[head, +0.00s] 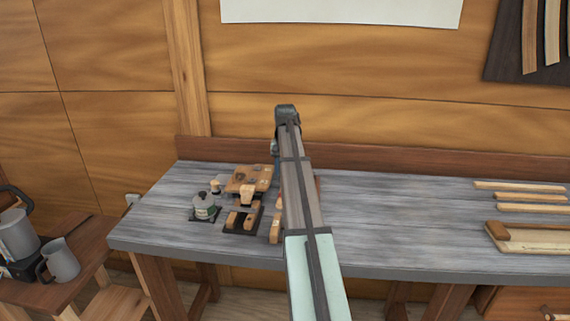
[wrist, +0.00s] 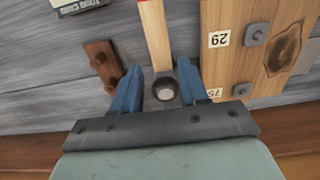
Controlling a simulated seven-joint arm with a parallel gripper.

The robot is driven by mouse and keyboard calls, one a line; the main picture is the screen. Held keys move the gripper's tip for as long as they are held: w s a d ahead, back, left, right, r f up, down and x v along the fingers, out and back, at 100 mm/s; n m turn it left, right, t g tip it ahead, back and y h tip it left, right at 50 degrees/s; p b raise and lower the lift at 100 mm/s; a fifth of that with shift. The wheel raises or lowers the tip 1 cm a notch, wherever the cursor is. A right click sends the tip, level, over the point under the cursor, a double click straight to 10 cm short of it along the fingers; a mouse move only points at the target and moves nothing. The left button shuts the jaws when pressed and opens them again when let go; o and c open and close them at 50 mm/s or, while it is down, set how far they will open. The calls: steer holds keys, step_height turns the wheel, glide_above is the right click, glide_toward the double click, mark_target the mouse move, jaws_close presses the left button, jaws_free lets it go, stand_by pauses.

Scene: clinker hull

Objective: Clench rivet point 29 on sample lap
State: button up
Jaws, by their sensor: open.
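In the wrist view my gripper (wrist: 160,80) is open, its two blue fingers pointing down toward the bench. Between them is a hammer-like tool (wrist: 154,28) with a pale wooden, red-edged handle and a dark round head with a light face. I cannot tell whether either finger touches it. The sample lap (wrist: 234,62) is the wooden piece to the right of the fingers. It carries a label 29 beside a grey rivet (wrist: 254,34), with another rivet (wrist: 241,90) nearer my gripper by a second, partly hidden label. In the head view my arm hides the fingertips.
A brown wooden piece with pegs (wrist: 103,62) lies left of the fingers. In the head view, a jar (head: 204,206) and small wooden blocks (head: 247,194) crowd the grey bench (head: 400,215) left of my arm. Wooden strips (head: 520,196) lie far right; the bench between is clear.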

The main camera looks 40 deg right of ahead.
steer(key=shift+f, duration=2.95)
steer(key=shift+c, duration=0.4)
jaws_close()
steer(key=shift+f, duration=0.1)
steer(key=shift+r, duration=0.2)
steer(key=shift+r, duration=0.35)
steer(key=shift+r, duration=0.25)
